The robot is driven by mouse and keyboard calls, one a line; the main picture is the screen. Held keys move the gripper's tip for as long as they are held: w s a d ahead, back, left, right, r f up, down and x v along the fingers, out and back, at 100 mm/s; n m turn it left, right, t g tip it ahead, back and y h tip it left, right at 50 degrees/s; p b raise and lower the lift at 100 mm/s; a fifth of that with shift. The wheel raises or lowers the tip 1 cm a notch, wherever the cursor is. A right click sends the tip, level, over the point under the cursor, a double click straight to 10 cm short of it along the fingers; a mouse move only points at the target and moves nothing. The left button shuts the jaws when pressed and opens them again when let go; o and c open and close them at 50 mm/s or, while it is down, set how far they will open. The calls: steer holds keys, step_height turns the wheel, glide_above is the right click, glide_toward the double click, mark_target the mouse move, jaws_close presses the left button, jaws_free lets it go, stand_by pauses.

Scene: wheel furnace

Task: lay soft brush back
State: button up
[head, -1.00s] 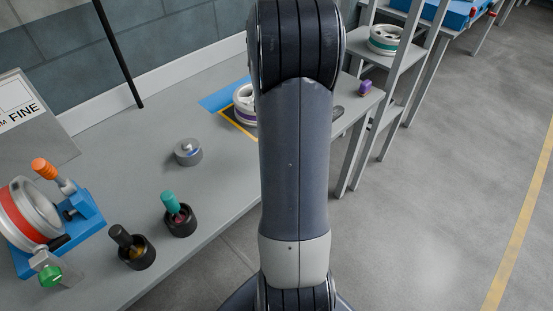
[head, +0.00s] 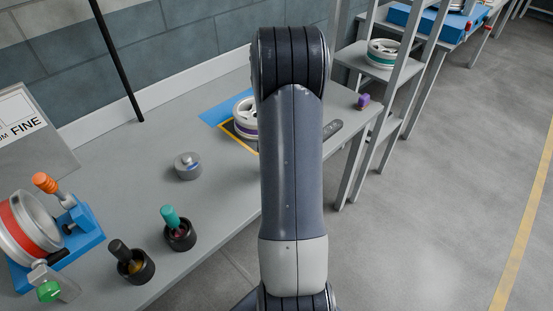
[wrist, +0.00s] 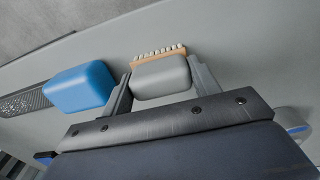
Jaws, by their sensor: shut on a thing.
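The soft brush, with a rounded grey grip (wrist: 162,80), a wooden back and a row of pale bristles (wrist: 158,50), is between the two fingers of my gripper (wrist: 161,84) in the wrist view. The fingers are shut on the grey grip, one at each side. The bristles face away from my palm, toward the table edge. I cannot tell whether the brush touches the tabletop. In the head view my gripper and the brush are hidden behind my arm.
A blue-handled tool (wrist: 80,88) with a dark textured strip lies left of the brush. On the bench (head: 110,160) are a purple-banded wheel (head: 246,120), a grey round piece (head: 188,166), two black cups (head: 136,267) (head: 180,236) with handles, and a blue fixture (head: 88,232) at left.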

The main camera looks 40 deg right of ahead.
steer(key=shift+f, duration=0.2)
steer(key=o, duration=1.1)
steer(key=shift+o, duration=0.2)
steer(key=shift+r, duration=0.2)
step_height(320, 180, up, 12)
